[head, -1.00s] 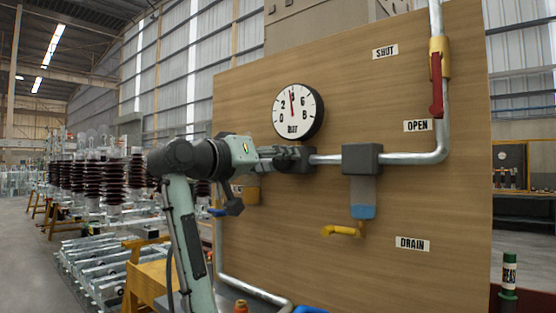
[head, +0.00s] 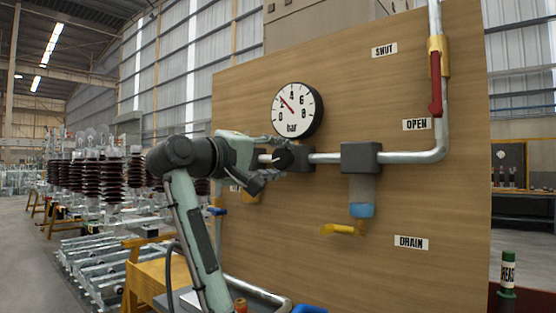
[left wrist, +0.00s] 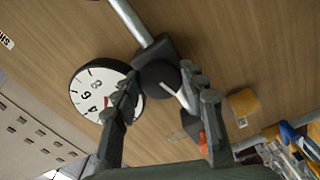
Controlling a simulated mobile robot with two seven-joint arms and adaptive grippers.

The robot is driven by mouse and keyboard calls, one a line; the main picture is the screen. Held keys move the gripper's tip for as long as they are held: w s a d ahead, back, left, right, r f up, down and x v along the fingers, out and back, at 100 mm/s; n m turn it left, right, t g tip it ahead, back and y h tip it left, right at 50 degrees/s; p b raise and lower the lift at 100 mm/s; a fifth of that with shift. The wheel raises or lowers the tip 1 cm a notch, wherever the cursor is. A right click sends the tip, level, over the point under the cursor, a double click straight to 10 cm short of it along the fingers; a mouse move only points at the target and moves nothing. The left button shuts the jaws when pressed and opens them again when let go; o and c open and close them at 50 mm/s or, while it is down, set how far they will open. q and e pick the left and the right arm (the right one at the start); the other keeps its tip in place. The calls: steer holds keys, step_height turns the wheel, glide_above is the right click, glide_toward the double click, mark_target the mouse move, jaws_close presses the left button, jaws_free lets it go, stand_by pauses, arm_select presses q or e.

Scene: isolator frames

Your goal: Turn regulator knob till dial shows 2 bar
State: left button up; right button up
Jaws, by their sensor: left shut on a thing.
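The round white gauge (head: 298,110) hangs on the wooden panel; its red needle points up and left, at or just past the 2 on the 4 side. The dark regulator knob (head: 283,158) sits on the regulator body (head: 301,158) below the gauge. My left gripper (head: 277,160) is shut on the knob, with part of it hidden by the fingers. In the left wrist view, the round black knob (left wrist: 158,79) lies between the two fingers (left wrist: 160,90), and the gauge (left wrist: 104,92) is partly covered by one finger. My right gripper is not in view.
A pipe (head: 325,158) runs right from the regulator to a grey filter block (head: 361,157) with a yellow drain handle (head: 343,229). A red lever (head: 436,84) is on the upright pipe at right. Open panel lies above the pipe.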

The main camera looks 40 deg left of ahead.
arm_select(q)
steer(key=shift+n, duration=0.3)
steer(key=o, duration=1.1)
steer(key=shift+o, duration=0.2)
steer(key=s+a, duration=0.1)
steer(key=s, duration=1.1)
steer(key=shift+s, duration=0.1)
